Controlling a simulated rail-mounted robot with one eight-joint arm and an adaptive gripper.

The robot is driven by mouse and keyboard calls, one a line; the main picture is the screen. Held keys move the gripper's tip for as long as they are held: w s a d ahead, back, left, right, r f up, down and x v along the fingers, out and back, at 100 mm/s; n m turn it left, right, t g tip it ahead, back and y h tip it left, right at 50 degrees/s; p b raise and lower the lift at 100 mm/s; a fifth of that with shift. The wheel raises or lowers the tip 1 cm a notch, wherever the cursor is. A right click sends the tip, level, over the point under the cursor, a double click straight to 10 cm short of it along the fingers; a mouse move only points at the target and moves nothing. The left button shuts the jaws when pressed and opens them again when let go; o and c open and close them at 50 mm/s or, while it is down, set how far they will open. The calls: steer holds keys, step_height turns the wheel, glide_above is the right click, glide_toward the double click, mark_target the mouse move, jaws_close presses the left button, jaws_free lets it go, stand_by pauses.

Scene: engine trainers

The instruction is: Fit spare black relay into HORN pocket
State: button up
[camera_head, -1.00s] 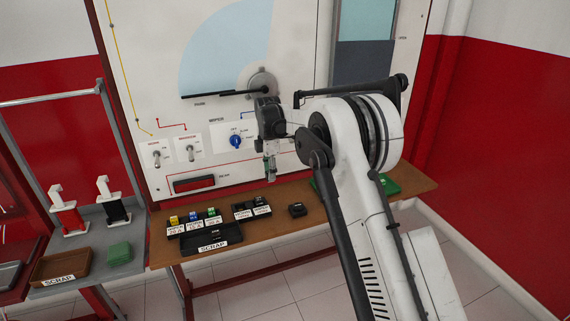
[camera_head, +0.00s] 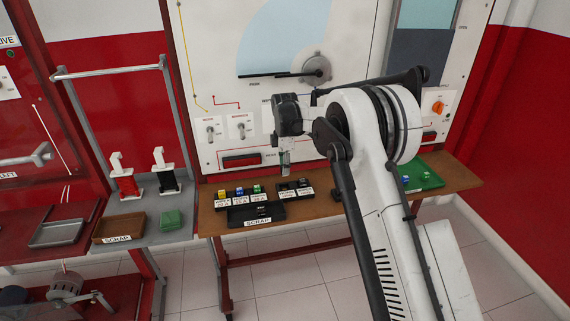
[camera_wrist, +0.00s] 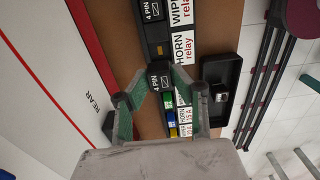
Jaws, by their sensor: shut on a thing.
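My gripper (camera_wrist: 161,76) is shut on a black relay (camera_wrist: 160,81) marked "4 PIN", held between its green fingertips in the wrist view. In the head view my gripper (camera_head: 285,172) hangs over the relay strip. The HORN pocket (camera_wrist: 159,49) lies just above the held relay in the wrist view, beside its "HORN relay" label (camera_wrist: 183,48). It looks like an empty dark slot with a tan patch. The relay's underside is hidden, so its height over the strip cannot be told.
A black relay (camera_wrist: 152,12) sits in the WIPER pocket. Coloured fuses (camera_wrist: 169,115) stand along the strip. The black SCRAP tray (camera_head: 240,220) holds a small dark part with a pale end (camera_wrist: 219,92). The panel rises close behind the bench (camera_head: 450,176).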

steer(key=shift+f+b, duration=1.05)
steer(key=shift+f, duration=1.3)
steer(key=shift+f+b, duration=1.25)
steer(key=shift+b, duration=0.05)
stand_by(0.7)
steer(key=o, duration=1.5)
steer(key=shift+o, duration=0.2)
steer(key=shift+r, duration=0.15)
steer(key=shift+r+p, duration=1.45)
steer(key=shift+r, duration=2.45)
